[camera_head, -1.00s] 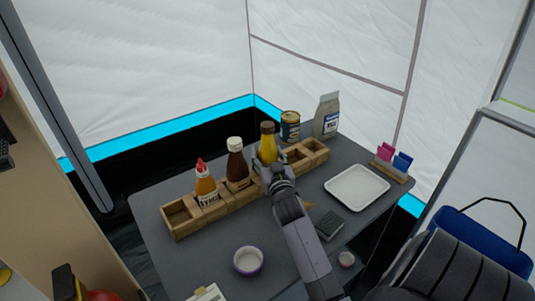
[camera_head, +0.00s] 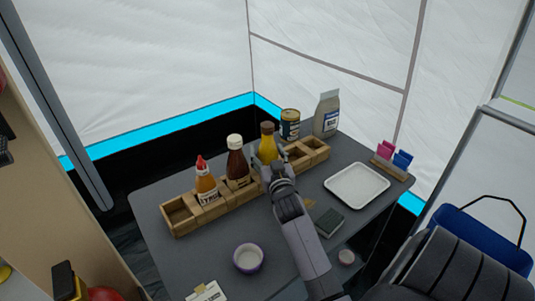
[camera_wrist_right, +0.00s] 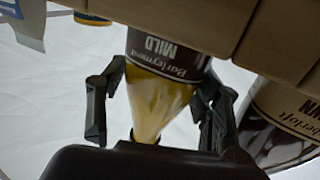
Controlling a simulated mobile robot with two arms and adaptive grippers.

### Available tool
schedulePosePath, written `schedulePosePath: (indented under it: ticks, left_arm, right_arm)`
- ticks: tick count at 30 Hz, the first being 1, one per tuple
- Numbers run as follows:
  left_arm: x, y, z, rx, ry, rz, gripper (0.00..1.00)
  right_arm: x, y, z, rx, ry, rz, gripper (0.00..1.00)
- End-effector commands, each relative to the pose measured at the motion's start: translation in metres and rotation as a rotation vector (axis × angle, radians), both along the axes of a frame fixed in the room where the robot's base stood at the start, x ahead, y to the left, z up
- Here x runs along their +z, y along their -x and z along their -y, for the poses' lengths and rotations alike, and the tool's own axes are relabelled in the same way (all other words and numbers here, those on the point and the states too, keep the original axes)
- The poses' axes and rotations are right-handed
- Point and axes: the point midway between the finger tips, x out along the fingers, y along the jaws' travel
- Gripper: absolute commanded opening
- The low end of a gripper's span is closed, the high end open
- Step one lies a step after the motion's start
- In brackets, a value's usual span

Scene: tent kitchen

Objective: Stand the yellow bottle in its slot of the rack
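The yellow bottle (camera_head: 267,143) stands upright in the wooden rack (camera_head: 215,208), right of the brown sauce bottle. In the right wrist view the bottle (camera_wrist_right: 160,100) appears upside down, its dark label running up to the rack's wooden edge (camera_wrist_right: 180,22), which hides its base. My right gripper (camera_head: 267,165) is at the bottle from the front. In the wrist view its two fingers (camera_wrist_right: 162,85) are on either side of the bottle, spread, with a gap visible at the left finger. My left gripper is out of view.
A red-capped bottle (camera_head: 205,183) and a brown sauce bottle (camera_head: 236,160) stand in the rack to the left. Rack slots at both ends are empty. A can (camera_head: 290,123) and a bag (camera_head: 327,115) stand behind; a white tray (camera_head: 357,186) lies right, a bowl (camera_head: 248,258) in front.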

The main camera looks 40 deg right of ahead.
Motion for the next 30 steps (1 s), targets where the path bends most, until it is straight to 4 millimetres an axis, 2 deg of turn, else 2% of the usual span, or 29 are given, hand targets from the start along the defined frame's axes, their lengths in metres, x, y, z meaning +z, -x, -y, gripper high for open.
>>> schedulePosePath:
  ticks: [7,17,20,30]
  left_arm:
    - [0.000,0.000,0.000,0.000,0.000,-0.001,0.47]
    - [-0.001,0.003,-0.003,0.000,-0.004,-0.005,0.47]
    - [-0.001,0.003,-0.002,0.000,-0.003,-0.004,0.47]
    - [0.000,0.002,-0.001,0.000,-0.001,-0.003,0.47]
  right_arm:
    - [-0.001,0.000,0.000,0.000,-0.001,-0.003,0.78]
    - [-0.004,0.004,-0.002,-0.001,-0.004,-0.008,0.78]
    - [-0.005,0.014,-0.008,0.000,-0.006,-0.008,0.78]
    - [-0.005,0.076,-0.041,-0.001,-0.006,-0.008,0.78]
